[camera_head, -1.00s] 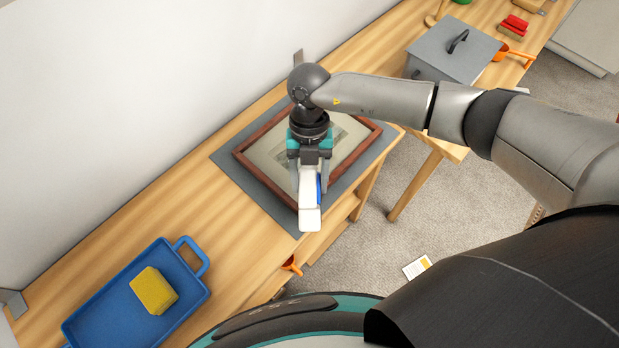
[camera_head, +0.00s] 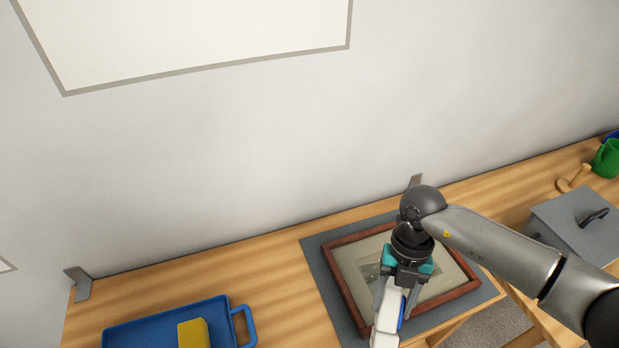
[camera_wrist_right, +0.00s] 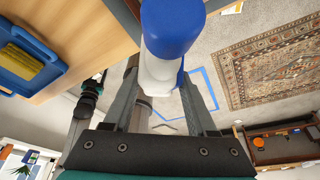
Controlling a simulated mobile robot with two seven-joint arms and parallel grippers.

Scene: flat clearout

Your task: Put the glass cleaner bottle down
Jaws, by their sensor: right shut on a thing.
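The glass cleaner bottle (camera_head: 386,328) is white with blue on it. My right gripper (camera_head: 393,298) is shut on it, over the front part of a framed picture (camera_head: 352,290) that lies on a grey mat (camera_head: 322,272). In the right wrist view the bottle (camera_wrist_right: 160,68) sits between the two fingers, its blue end (camera_wrist_right: 172,25) toward the top. The head view cuts off its lower end. A dark arm part with teal, which looks like my left gripper (camera_wrist_right: 92,88), shows small in the right wrist view; its jaws are too small to read.
A blue tray (camera_head: 140,332) with a yellow block (camera_head: 194,334) stands at the left on the wooden bench (camera_head: 270,290). A grey lidded box (camera_head: 570,225) and a green item (camera_head: 607,158) are at the right. Bare bench lies between tray and mat.

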